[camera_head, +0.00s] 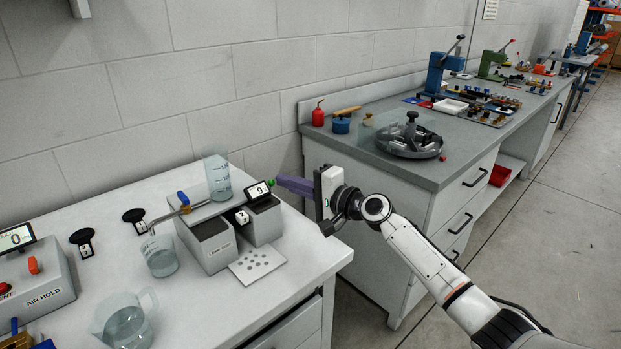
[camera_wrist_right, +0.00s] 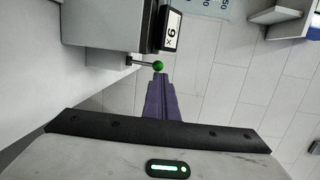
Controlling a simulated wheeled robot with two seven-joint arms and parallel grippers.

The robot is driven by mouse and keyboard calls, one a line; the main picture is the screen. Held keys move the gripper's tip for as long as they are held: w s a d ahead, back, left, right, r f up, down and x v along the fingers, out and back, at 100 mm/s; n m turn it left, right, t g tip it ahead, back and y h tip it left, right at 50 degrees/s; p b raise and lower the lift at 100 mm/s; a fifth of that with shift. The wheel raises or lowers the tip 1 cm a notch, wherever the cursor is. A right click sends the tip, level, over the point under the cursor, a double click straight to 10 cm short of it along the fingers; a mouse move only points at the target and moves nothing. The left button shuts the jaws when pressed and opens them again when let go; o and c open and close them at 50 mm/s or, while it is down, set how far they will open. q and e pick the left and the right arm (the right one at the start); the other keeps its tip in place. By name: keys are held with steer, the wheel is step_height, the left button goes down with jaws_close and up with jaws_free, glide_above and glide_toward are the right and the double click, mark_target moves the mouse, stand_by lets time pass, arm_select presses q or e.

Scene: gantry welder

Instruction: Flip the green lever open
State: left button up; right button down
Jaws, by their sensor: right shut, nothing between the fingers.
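The green lever is a small green ball knob (camera_head: 271,183) on a short thin rod at the right side of a grey box unit (camera_head: 264,222) with a display reading 9. In the right wrist view the green knob (camera_wrist_right: 158,66) sits at the end of its rod, just beyond my fingertips. My right gripper (camera_head: 279,183) has purple fingers, shut and empty, pointing left at the knob; it also shows in the right wrist view (camera_wrist_right: 160,77). The tips are very close to the knob; I cannot tell whether they touch. My left gripper is not in view.
A beaker (camera_head: 217,178) stands on the unit, a smaller glass (camera_head: 160,257) and a jug (camera_head: 126,322) to its left. A perforated plate (camera_head: 256,264) lies in front. The air hold box (camera_head: 38,281) is at far left. A second bench (camera_head: 440,175) stands behind my right arm.

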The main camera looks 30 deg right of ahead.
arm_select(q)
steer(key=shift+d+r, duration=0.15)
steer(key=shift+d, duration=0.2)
arm_select(e)
steer(key=s+d+r, duration=0.4)
steer(key=d+r, duration=0.1)
steer(key=r, duration=0.5)
steer(key=shift+s+d, duration=0.25)
steer(key=shift+d, duration=0.15)
stand_by(0.3)
